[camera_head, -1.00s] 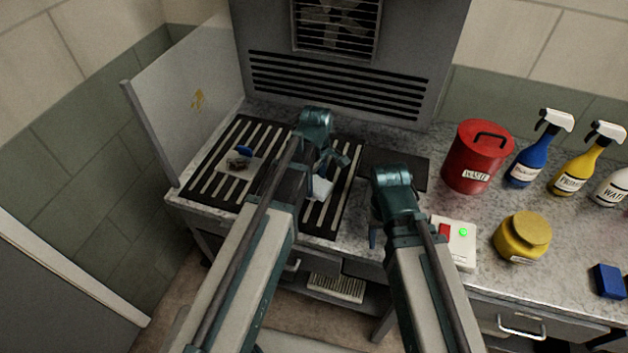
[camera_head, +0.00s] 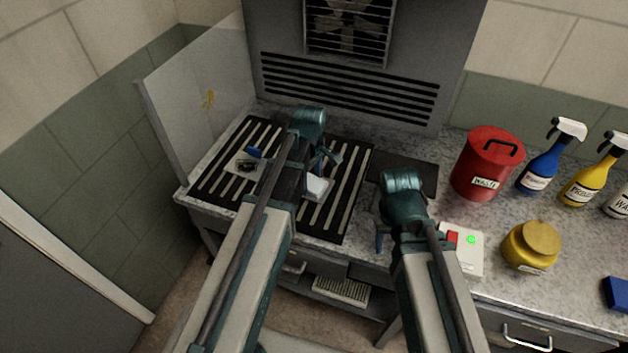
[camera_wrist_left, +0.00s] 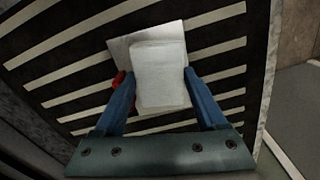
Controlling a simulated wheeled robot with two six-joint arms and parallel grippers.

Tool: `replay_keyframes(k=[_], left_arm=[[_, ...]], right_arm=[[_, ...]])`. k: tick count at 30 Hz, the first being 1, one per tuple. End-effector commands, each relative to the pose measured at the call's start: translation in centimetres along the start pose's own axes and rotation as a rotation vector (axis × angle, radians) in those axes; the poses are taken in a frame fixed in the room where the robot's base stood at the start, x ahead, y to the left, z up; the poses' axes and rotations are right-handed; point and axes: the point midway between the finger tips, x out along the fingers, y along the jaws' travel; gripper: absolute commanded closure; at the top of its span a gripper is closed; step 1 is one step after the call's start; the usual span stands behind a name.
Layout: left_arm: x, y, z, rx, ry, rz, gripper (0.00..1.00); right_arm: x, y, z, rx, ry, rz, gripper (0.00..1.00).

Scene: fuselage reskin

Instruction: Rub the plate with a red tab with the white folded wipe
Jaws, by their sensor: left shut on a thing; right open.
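My left gripper (camera_wrist_left: 160,76) is shut on the white folded wipe (camera_wrist_left: 160,78), which sits between its blue fingers in the left wrist view. Behind the wipe a pale grey plate (camera_wrist_left: 120,46) shows at its upper left edge, with a red tab (camera_wrist_left: 120,78) beside the left finger. The wipe covers most of this plate; whether they touch is hard to tell. In the head view my left arm hides much of this spot, and a white piece (camera_head: 318,187) shows just right of it. My right gripper (camera_head: 380,241) is open and empty near the bench's front edge.
Another plate (camera_head: 240,164) with a blue tab and dark bits lies on the slatted black grille (camera_head: 225,185) at left. A dark mat (camera_head: 415,172), red waste bin (camera_head: 484,165), switch box (camera_head: 465,262), yellow jar (camera_head: 530,247) and spray bottles (camera_head: 546,160) stand to the right.

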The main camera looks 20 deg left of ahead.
Motion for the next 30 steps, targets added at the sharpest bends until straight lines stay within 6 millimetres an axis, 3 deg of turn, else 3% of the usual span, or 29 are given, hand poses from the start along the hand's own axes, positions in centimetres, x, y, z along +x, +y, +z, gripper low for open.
replay_keyframes(k=[9, 17, 30], left_arm=[[0.3, -0.4, -2.6, -0.002, 0.003, -0.001, 0.71], [0.3, -0.5, -3.0, -0.002, 0.005, -0.001, 0.71], [0.1, -0.9, -6.0, -0.003, 0.004, -0.001, 0.71]], right_arm=[[0.3, 0.0, 0.0, 0.000, 0.000, 0.000, 0.50], [0.3, 0.0, 0.0, 0.000, 0.000, 0.000, 0.50], [0.1, 0.0, 0.0, 0.000, 0.000, 0.000, 0.50]])
